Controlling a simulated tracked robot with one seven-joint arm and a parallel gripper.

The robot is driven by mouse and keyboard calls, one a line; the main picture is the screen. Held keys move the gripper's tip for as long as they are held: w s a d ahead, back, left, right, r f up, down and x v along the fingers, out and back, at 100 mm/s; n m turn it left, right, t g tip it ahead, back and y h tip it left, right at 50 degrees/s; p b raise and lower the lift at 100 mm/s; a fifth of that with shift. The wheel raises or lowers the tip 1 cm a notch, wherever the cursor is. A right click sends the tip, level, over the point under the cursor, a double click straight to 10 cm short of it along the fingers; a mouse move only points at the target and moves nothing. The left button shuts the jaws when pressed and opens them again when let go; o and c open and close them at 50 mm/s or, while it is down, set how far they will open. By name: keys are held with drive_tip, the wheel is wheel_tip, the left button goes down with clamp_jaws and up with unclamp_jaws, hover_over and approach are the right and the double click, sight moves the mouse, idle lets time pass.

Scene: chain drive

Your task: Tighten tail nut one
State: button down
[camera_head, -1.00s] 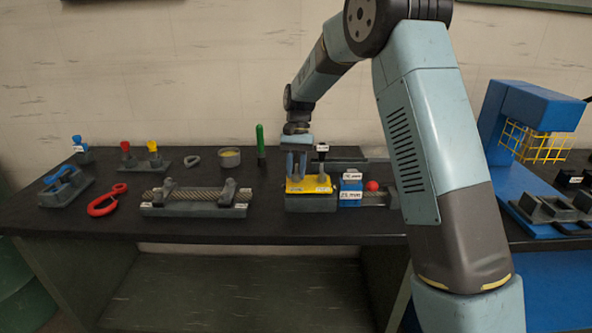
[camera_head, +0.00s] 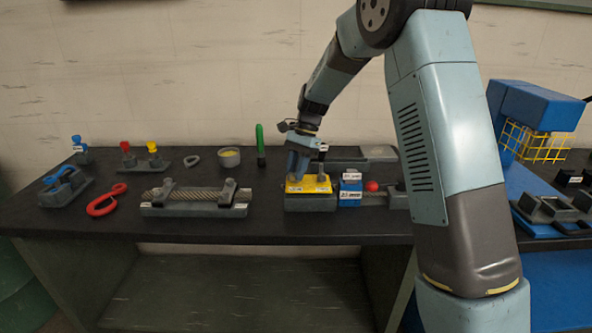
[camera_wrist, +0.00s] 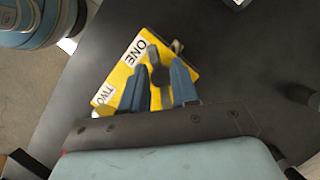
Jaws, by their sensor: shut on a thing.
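The yellow plate (camera_head: 312,187) lies on a grey block on the bench. In the wrist view the yellow plate (camera_wrist: 118,77) carries the labels ONE and TWO. Tail nut one (camera_wrist: 158,72), a grey piece beside the label ONE, sits between the blue fingers of my gripper (camera_wrist: 160,88). A round, dull knob (camera_wrist: 105,109) shows by the label TWO, left of the fingers. In the head view my gripper (camera_head: 298,168) is down at the plate, and its fingers hide the nut. My gripper is shut on tail nut one.
A rope fixture (camera_head: 195,200) and red hook (camera_head: 106,201) are to the left.

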drive_tip(key=shift+a+r+m+t+y, duration=0.1)
drive_tip(key=shift+m+t+y, duration=0.2)
drive_tip(key=shift+m, duration=0.7)
drive_tip(key=shift+m+t+y, duration=0.4)
drive_tip(key=shift+m+t, duration=0.4)
drive_tip(key=shift+m, duration=1.3)
drive_tip(key=c, duration=1.2)
unclamp_jaws()
drive_tip(key=v, duration=1.3)
drive_tip(key=shift+w+r, duration=0.2)
drive_tip(key=shift+r, duration=0.1)
